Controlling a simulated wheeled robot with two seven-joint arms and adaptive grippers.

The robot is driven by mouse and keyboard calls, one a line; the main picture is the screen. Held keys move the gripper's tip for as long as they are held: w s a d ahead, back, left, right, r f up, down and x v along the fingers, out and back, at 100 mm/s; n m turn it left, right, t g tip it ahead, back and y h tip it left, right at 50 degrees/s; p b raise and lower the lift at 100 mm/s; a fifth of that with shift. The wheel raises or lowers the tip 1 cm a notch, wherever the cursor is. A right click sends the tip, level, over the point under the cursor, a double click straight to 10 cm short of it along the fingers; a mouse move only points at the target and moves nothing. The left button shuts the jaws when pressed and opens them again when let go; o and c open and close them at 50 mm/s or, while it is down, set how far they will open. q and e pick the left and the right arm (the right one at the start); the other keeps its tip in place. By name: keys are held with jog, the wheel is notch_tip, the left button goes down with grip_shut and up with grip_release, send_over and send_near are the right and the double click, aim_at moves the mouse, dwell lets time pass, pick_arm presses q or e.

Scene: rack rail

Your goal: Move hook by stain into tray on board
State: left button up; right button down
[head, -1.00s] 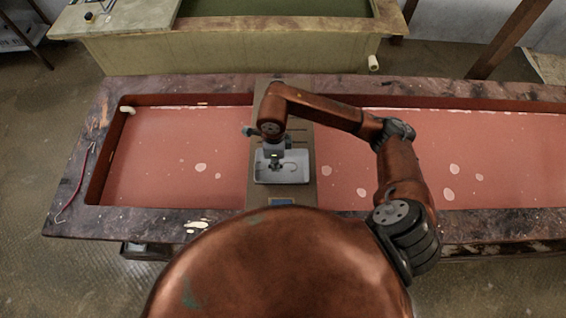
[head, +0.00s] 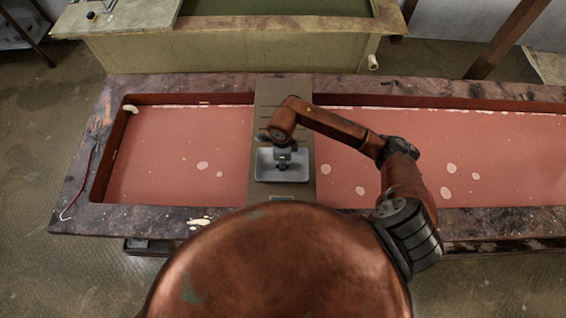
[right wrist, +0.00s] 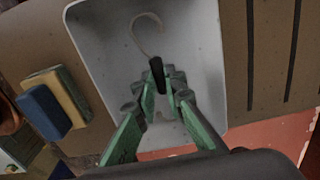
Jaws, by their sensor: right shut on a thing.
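A hook with a pale curved wire (right wrist: 147,35) and a dark shank (right wrist: 156,74) shows in the right wrist view, over the tray. My right gripper (right wrist: 168,90) is shut on its dark shank. The grey tray (right wrist: 95,60) lies behind the hook; I cannot tell whether the hook touches its floor. In the head view my right gripper (head: 284,165) is over the tray (head: 303,166), which sits on the brown board (head: 285,90). A white stain (head: 200,221) marks the bench's front rim. My left gripper is not in view.
The board bridges a trough with a red, spotted floor (head: 180,150). A thin red bent piece (head: 82,182) lies on the left rim. Blue (right wrist: 43,112) and yellow (right wrist: 72,95) blocks stand beside the tray. A second basin (head: 230,50) stands behind.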

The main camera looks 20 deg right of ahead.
jog(key=shift+f, duration=0.15)
jog(key=c, duration=2)
grip_release()
jog(key=shift+r, duration=0.2)
notch_tip(320, 180, up, 12)
jog(key=b, duration=0.2)
jog(key=shift+b, duration=0.3)
